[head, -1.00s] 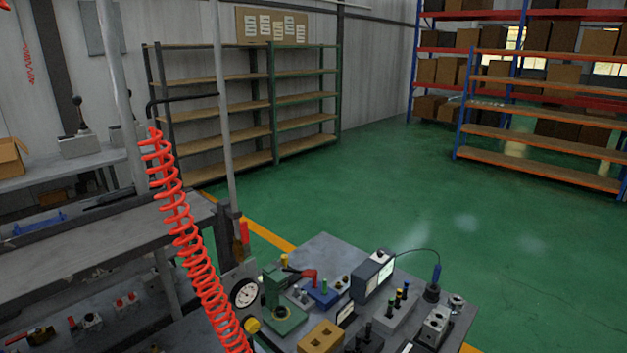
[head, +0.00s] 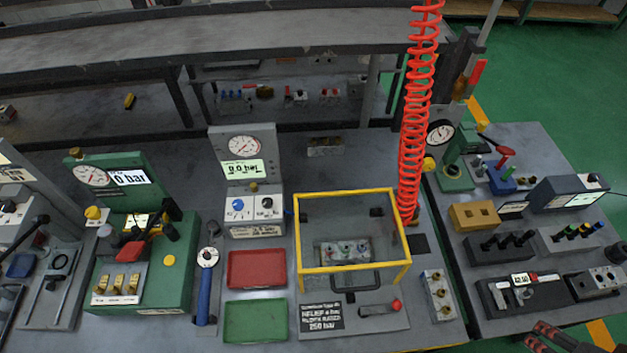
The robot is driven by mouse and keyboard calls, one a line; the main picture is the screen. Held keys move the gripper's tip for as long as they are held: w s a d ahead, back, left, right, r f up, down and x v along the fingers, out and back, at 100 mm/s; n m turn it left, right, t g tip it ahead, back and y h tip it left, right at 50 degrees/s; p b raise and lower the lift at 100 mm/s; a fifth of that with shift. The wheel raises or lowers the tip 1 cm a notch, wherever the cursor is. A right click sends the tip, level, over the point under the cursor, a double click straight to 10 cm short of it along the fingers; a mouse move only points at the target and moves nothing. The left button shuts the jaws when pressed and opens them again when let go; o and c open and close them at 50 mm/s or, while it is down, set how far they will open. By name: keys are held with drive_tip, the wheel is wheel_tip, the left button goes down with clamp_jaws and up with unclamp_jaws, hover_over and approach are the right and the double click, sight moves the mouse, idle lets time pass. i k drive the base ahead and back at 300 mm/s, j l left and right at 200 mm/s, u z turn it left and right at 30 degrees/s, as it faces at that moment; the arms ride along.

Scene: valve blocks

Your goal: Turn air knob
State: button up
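A grey gauge unit (head: 246,165) with a round dial and a lit green display stands mid-bench, left of the yellow-framed box. Its lower panel carries a blue knob (head: 237,204) on the left and a dark knob (head: 266,202) on the right. The labels are too small to read, so I cannot tell which is the air knob. Dark parts with red bands, apparently my gripper (head: 560,337), show at the bottom right edge, far from the knobs. They are cut off by the frame, and whether they are open cannot be seen.
A yellow-framed clear box (head: 352,240) covers a valve block right of the unit. A red tray (head: 257,269) and a green tray (head: 256,320) lie in front. A torque-wrench-like blue-handled tool (head: 205,285) is at left. A red coiled hose (head: 415,120) hangs behind the box.

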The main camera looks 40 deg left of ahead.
sight(268, 202)
drive_tip(key=u, duration=2.4)
